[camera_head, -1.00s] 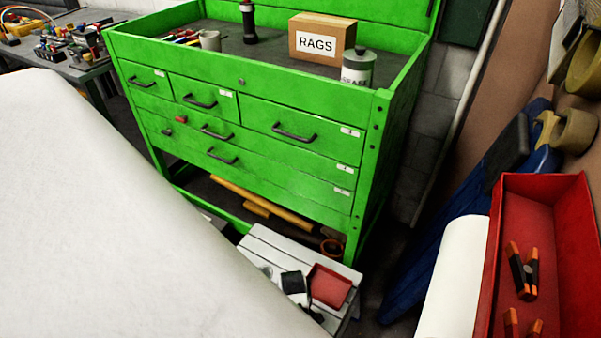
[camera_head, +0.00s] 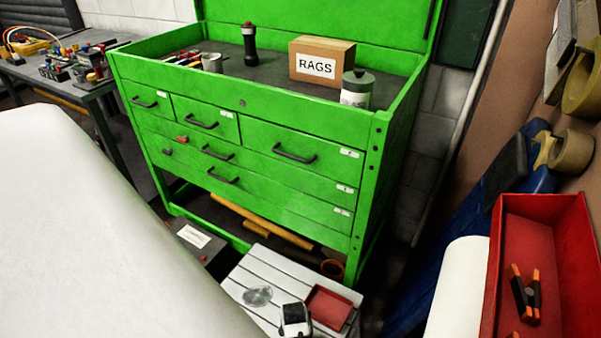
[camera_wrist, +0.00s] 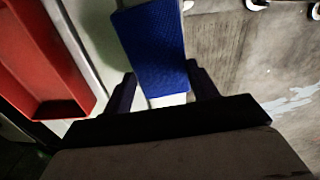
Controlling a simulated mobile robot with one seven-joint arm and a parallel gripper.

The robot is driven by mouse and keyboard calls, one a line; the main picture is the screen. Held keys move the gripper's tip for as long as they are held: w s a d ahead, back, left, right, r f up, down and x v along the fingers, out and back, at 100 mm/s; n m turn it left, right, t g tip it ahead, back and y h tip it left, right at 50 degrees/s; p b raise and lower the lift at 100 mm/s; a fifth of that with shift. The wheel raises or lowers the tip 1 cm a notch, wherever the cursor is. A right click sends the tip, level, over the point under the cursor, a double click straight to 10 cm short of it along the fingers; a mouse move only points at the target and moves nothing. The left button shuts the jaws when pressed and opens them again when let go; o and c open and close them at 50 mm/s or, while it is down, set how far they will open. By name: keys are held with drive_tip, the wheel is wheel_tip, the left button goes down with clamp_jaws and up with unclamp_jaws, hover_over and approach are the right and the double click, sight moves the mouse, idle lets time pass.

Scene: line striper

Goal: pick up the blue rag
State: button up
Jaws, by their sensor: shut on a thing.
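The blue rag (camera_wrist: 152,45) shows in the wrist view as a textured blue rectangle, reaching from between my fingers up to the top edge. My gripper (camera_wrist: 161,84) is shut on it, with one dark finger at each side of its near end. Pale surface shows beside the rag and just below its near end. I cannot tell whether the rag still touches anything beneath. The head view shows neither the rag nor my gripper.
A green tool chest (camera_head: 250,160) holds a RAGS box (camera_head: 322,60) on top. A slatted stool (camera_head: 250,278) with a small red tray (camera_head: 328,307) stands in front. A red bin (camera_head: 540,265) is at right; a red edge also shows in the wrist view (camera_wrist: 45,65).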

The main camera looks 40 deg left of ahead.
wheel_tip(320, 180, up, 20)
drive_tip(key=shift+r+p, duration=0.1)
drive_tip(key=shift+p, duration=0.25)
idle(0.4)
drive_tip(key=o, duration=0.4)
drive_tip(key=c, duration=0.3)
drive_tip(key=shift+w, duration=0.1)
drive_tip(key=shift+c, duration=0.2)
